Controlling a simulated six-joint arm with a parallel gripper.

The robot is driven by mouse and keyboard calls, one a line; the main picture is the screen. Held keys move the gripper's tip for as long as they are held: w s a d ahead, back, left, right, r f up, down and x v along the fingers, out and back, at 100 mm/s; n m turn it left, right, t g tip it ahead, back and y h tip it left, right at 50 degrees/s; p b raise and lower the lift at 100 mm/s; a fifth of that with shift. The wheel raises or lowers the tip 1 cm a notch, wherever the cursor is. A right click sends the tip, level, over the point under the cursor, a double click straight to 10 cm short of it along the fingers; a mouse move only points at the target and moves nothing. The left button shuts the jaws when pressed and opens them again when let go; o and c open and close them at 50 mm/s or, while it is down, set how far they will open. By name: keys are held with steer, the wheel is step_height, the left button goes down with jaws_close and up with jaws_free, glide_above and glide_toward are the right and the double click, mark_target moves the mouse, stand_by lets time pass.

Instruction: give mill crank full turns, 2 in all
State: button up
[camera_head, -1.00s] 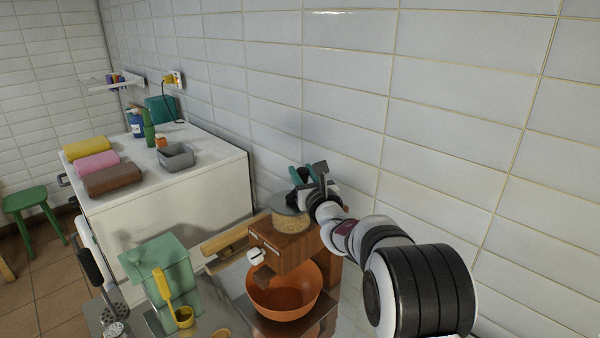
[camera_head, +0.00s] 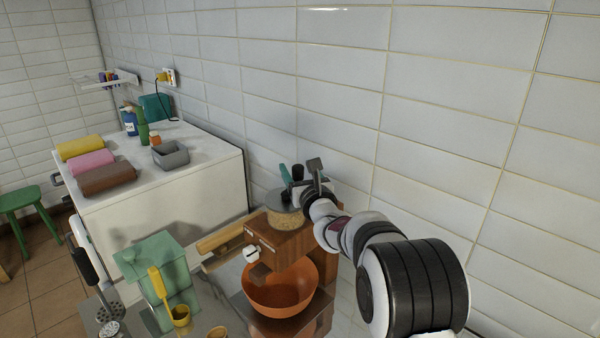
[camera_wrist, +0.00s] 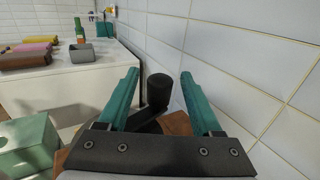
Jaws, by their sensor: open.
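The mill (camera_head: 282,242) is a brown wooden box with a round hopper of tan grain (camera_head: 287,220) on top. Its crank has a dark upright knob (camera_head: 298,172), which also shows in the wrist view (camera_wrist: 164,88). The crank arm (camera_wrist: 146,117) shows only in part below the knob. My gripper (camera_head: 293,174) is above the hopper. In the wrist view its two teal fingers (camera_wrist: 160,76) are open, with the knob between them and gaps on both sides. An orange bowl (camera_head: 280,296) sits under the mill's front.
A tiled wall (camera_head: 440,120) runs close behind and right of the mill. A green canister (camera_head: 152,262) and a yellow ladle (camera_head: 160,285) stand left of it. A white cabinet (camera_head: 215,185) with rolled towels (camera_head: 106,178) and a grey bin (camera_head: 170,154) is farther left.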

steer(key=v, duration=1.5)
steer(key=shift+s, duration=0.35)
steer(key=shift+d, duration=0.15)
